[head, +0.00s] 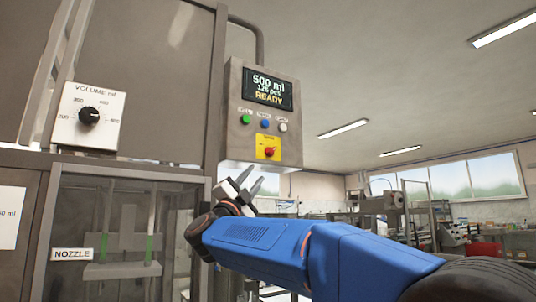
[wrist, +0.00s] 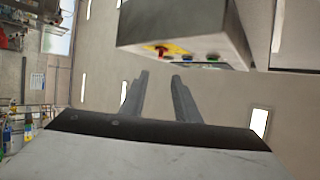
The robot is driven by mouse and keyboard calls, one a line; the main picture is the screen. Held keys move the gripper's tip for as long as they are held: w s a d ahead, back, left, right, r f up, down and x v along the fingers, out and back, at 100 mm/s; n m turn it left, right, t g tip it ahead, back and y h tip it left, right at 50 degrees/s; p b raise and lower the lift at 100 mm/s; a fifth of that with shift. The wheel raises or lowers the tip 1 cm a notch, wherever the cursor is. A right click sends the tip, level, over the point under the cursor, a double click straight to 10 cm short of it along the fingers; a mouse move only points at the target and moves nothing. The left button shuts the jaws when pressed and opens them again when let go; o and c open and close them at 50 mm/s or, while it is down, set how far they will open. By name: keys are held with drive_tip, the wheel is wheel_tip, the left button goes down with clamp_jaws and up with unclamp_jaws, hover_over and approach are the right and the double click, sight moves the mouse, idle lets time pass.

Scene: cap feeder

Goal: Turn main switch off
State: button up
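The main switch (head: 269,152) is a red rotary knob on a yellow plate, low on the front of a grey control box (head: 234,140). In the wrist view the red knob (wrist: 161,51) shows on the underside-facing panel, seen at a steep angle. My gripper (head: 254,186) is below and slightly left of the switch, apart from it. In the wrist view my gripper (wrist: 160,76) has its two fingers parted with nothing between them. The knob's exact angle is hard to read.
Above the switch are green (head: 245,119), blue (head: 265,124) and white (head: 283,127) buttons. The display (head: 269,87) reads 500 ml and READY. A volume dial (head: 88,116) and a glazed nozzle cabinet (head: 125,225) stand at left. Space right of the box is open.

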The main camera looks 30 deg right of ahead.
sight(273, 151)
drive_tip(key=x, duration=1.6)
drive_tip(key=shift+w+d+r, duration=0.1)
drive_tip(key=shift+d+r, duration=0.05)
drive_tip(key=shift+r, duration=0.1)
clamp_jaws()
